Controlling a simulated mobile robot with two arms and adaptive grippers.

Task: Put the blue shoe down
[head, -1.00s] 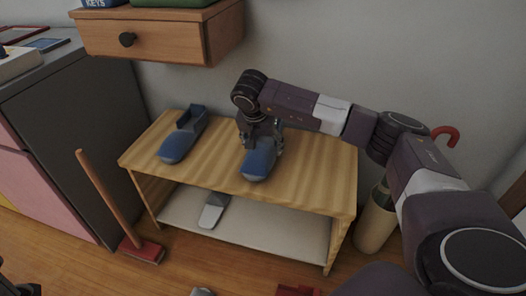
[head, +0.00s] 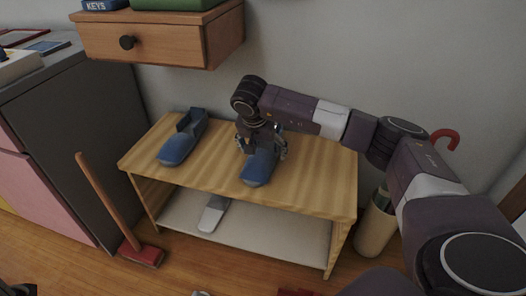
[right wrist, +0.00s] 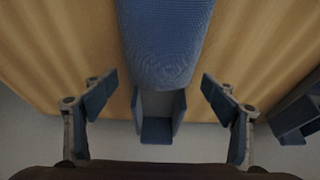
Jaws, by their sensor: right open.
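A blue shoe (head: 259,168) rests on the wooden top of the shoe rack (head: 313,190), right of the middle. Its heel end is partly hidden by my right gripper (head: 262,150). In the right wrist view the same shoe (right wrist: 165,45) lies between the two open fingers of the gripper (right wrist: 160,100), with a gap on each side. A second blue shoe (head: 180,143) stands on the left part of the rack top; a piece of it shows at the right edge of the right wrist view (right wrist: 297,118). My left gripper is not clearly visible.
A grey and white shoe (head: 213,214) lies on the lower shelf. A broom (head: 112,205) leans by the grey cabinet (head: 75,130) at left. A drawer shelf (head: 165,38) hangs above. A bin (head: 374,228) with a red umbrella handle (head: 443,135) stands at right.

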